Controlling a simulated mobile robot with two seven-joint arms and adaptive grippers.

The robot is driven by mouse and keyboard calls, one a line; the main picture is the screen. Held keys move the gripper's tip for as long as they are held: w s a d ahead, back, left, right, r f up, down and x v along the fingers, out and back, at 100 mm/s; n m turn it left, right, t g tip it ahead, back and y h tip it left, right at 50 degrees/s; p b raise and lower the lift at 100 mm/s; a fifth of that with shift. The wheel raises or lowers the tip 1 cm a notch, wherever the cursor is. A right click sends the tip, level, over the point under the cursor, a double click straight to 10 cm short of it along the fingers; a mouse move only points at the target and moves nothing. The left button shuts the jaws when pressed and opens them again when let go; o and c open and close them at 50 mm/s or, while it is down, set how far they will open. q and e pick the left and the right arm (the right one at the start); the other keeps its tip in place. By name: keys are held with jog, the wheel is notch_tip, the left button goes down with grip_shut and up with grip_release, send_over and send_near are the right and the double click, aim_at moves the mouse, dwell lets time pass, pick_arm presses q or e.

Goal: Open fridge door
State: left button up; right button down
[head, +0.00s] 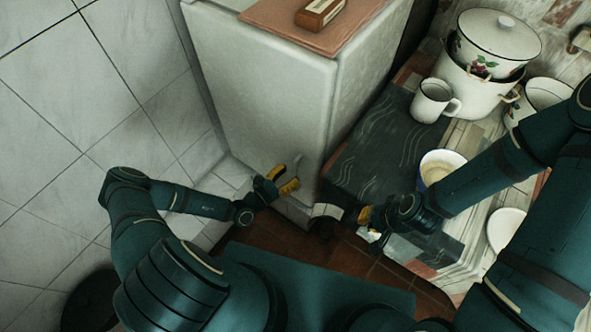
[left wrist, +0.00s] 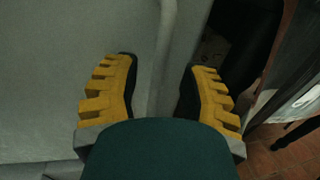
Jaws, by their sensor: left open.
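The white fridge (head: 265,90) stands at the upper middle of the head view, and its door looks shut. A pale vertical handle (head: 297,163) shows low on its front. My left gripper (head: 283,180) is open at this handle. In the left wrist view the yellow-padded fingers of the left gripper (left wrist: 160,90) are spread, with the handle bar (left wrist: 165,50) running between them in the picture. Contact with the bar cannot be told.
A counter (head: 450,170) right of the fridge holds a white mug (head: 432,101), a bowl (head: 440,167) and a lidded enamel pot (head: 495,40). A brown box (head: 320,12) lies on the fridge top. Tiled wall (head: 75,100) is at left; brown floor (head: 290,235) is below.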

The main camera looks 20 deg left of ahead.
aim_at(296, 170)
pick_arm(q)
jog(key=shift+x, duration=1.7)
